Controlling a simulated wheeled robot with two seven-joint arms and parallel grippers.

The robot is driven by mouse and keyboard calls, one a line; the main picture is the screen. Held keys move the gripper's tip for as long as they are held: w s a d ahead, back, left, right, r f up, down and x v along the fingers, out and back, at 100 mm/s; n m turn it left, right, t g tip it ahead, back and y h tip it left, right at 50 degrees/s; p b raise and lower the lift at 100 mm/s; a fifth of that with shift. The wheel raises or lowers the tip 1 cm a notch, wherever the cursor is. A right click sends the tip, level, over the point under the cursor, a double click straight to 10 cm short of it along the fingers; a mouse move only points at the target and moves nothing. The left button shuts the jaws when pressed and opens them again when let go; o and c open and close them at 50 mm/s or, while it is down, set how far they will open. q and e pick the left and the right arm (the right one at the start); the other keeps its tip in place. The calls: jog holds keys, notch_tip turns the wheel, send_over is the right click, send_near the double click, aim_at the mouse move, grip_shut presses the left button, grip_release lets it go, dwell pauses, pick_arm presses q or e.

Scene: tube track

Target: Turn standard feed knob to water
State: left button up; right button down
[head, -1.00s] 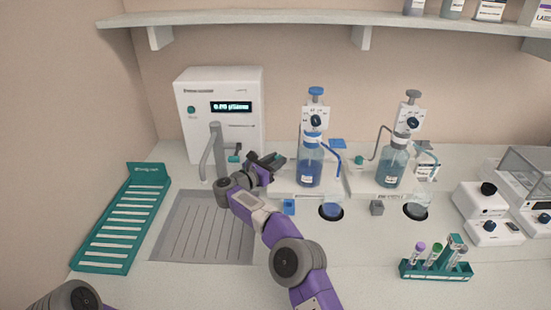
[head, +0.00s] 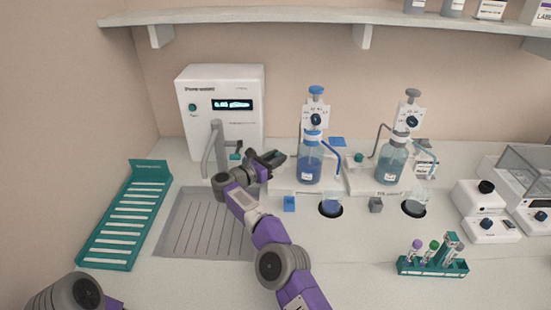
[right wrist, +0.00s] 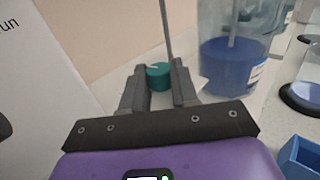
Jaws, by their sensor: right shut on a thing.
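The feed knob is a small teal round knob (right wrist: 158,76) with a white mark on top, seen in the right wrist view. My right gripper (right wrist: 160,84) has its two grey fingers on either side of it, shut on it. In the head view the right gripper (head: 273,159) reaches in beside the left blue-capped bottle (head: 309,167) and hides the knob. A thin grey tube (right wrist: 167,28) rises behind the knob. Labels around the knob are not readable. My left gripper is out of view; only part of that arm shows at lower left.
A white water unit (head: 218,105) with a tap (head: 217,150) stands left of the gripper, above a grey drain area (head: 195,225). A second bottle (head: 391,162) with its own teal knob (head: 359,157) stands right. A tube rack (head: 433,265) sits at the front right.

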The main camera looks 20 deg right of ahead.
jog(key=c, duration=0.9)
grip_release()
jog(key=shift+o, duration=0.2)
jog(key=v, duration=0.7)
jog(key=shift+a, duration=0.25)
jog(key=shift+s, duration=0.15)
